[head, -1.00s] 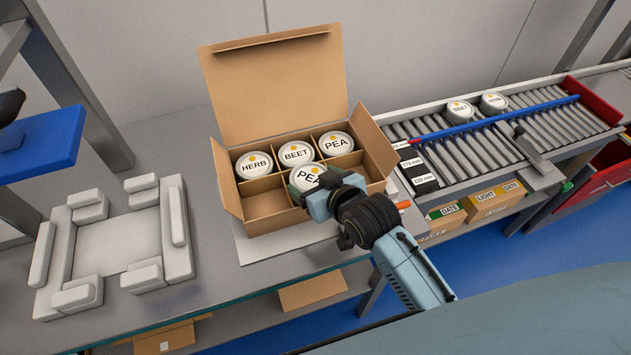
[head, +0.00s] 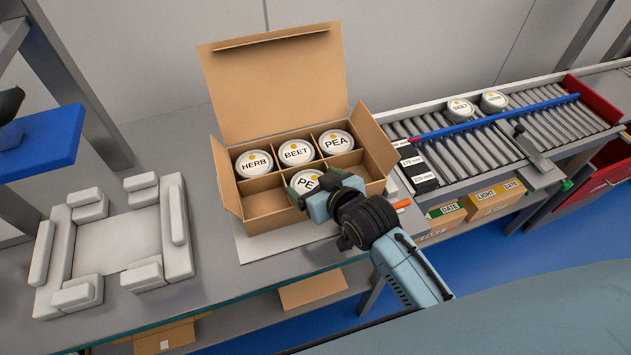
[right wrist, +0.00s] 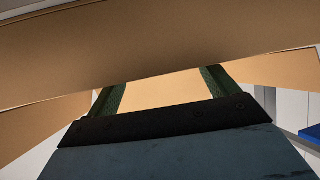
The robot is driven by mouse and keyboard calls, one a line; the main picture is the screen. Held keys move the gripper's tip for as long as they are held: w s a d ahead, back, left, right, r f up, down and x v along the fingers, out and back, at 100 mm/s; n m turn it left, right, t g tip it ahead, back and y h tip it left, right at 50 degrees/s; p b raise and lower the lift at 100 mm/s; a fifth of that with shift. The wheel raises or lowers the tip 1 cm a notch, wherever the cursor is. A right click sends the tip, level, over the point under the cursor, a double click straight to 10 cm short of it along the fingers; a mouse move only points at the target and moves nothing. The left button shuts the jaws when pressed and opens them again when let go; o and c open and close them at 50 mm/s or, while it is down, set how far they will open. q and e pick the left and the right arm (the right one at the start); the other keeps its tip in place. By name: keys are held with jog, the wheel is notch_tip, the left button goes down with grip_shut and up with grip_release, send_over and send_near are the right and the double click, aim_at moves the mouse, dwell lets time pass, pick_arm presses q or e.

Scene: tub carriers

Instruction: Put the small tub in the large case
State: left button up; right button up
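The large case is an open cardboard box (head: 270,223) with dividers and a raised lid, in the middle of the head view. Its back row holds white-lidded HERB (head: 253,163), BEET (head: 295,153) and PEA (head: 336,142) tubs. Another small tub (head: 304,182), its label partly hidden, is in the front middle compartment. My right gripper (head: 311,190) has its green fingers on either side of this tub, gripping it. The right wrist view shows the fingers (right wrist: 161,92) apart behind cardboard; the tub is hidden there. The front left compartment looks empty. My left gripper is not in view.
A grey fixture with padded blocks (head: 176,229) lies left of the box. A roller conveyor (head: 480,150) with two tubs (head: 460,108) and a blue rail runs at the right. Black-and-white blocks (head: 417,172) stand between box and conveyor. A blue shelf (head: 45,143) is at far left.

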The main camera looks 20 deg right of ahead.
jog(key=shift+r, duration=0.25)
jog(key=p+v, duration=0.1)
jog(key=v, duration=1.1)
jog(key=shift+r, duration=0.3)
dwell(0.7)
